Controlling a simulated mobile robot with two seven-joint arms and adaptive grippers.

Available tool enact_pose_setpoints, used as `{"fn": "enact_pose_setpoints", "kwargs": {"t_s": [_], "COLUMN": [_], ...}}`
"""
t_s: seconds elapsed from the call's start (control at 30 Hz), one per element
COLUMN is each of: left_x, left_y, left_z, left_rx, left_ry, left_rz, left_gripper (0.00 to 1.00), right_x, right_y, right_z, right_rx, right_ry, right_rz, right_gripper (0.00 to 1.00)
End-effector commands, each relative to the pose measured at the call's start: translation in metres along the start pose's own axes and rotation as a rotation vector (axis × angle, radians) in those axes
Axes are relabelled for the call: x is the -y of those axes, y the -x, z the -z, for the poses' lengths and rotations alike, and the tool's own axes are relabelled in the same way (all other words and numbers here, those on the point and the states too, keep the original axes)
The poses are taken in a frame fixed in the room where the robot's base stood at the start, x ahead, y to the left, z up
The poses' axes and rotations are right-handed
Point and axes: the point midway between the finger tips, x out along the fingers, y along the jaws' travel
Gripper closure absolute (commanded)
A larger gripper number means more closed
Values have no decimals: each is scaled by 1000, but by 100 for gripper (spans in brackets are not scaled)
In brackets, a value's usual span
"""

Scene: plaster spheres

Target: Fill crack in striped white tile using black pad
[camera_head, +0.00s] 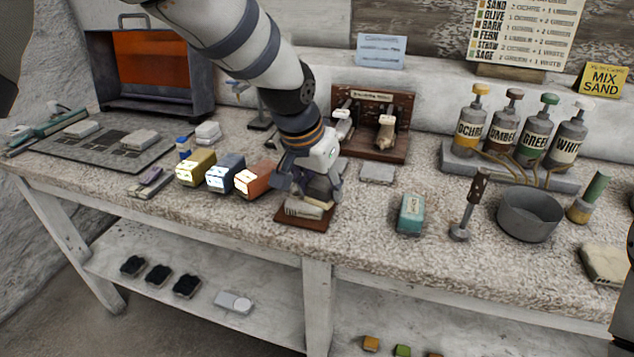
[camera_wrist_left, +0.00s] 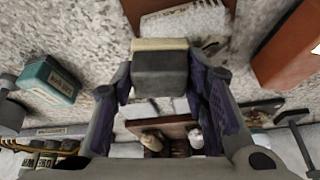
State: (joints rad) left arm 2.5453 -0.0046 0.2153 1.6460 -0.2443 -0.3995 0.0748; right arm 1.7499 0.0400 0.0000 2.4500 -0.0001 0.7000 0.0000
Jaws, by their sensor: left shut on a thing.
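My left gripper (camera_head: 312,188) is above the brown board (camera_head: 291,220) near the table's front edge. In the left wrist view the gripper (camera_wrist_left: 160,80) is shut on a dark grey block with a cream layer along one side (camera_wrist_left: 165,75); I cannot tell whether this is the black pad. A white tile with ridged stripes (camera_head: 303,207) lies on the board, partly hidden by the gripper. It also shows in the left wrist view (camera_wrist_left: 195,21), beyond the block.
Yellow (camera_head: 196,167), blue (camera_head: 226,173) and orange (camera_head: 255,180) blocks stand left of the board. A teal box (camera_head: 410,215), a grey bowl (camera_head: 530,214) and a bottle rack (camera_head: 470,160) are to the right. Several black pieces (camera_head: 157,275) lie on the lower shelf.

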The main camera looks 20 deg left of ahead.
Motion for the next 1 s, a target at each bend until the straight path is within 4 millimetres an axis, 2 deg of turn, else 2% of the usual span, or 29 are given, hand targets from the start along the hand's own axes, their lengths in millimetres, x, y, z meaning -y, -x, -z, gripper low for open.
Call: {"fn": "enact_pose_setpoints", "kwargs": {"t_s": [0.43, 1.0], "left_x": [27, -4], "left_y": [-1, 0], "left_z": [-1, 0], "left_rx": [3, 1], "left_ry": [1, 0], "left_rz": [0, 1], "left_gripper": [82, 82], "right_x": [0, 0], "right_y": [0, 0], "right_z": [0, 0], "right_rx": [1, 0], "right_ry": [0, 0], "right_rz": [0, 0], "right_gripper": [60, 60]}}
